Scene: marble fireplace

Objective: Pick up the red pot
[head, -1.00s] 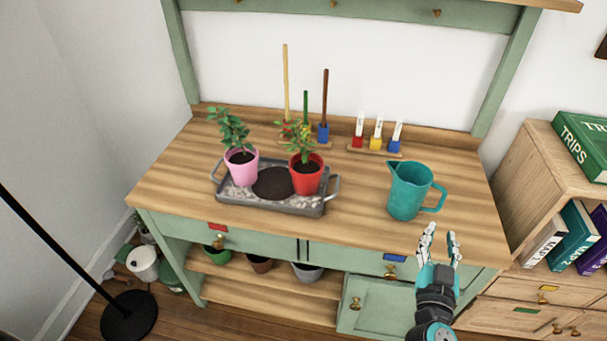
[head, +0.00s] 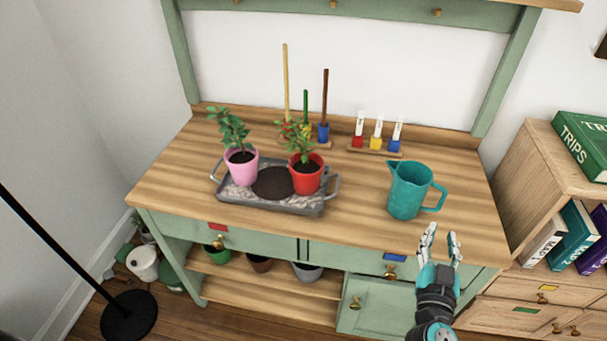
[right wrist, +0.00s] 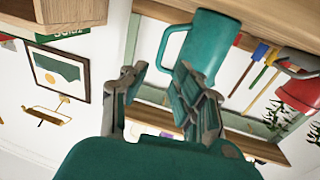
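The red pot (head: 307,181) holds a leafy plant and stands at the right end of a grey metal tray (head: 272,207) on the wooden workbench. The red pot also shows at the right edge of the right wrist view (right wrist: 300,93). My right gripper (head: 441,242) is in front of the bench's front edge, right of and nearer than the red pot, and apart from it. Its fingers are spread with nothing between them; they also show in the right wrist view (right wrist: 160,85). My left gripper is not in view.
A teal pitcher (head: 406,192) stands on the bench between my right gripper and the tray. A pink pot (head: 242,172) with a plant stands at the tray's left end, beside dark soil (head: 273,183). Labelled markers (head: 376,137) and upright tools (head: 323,132) stand behind.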

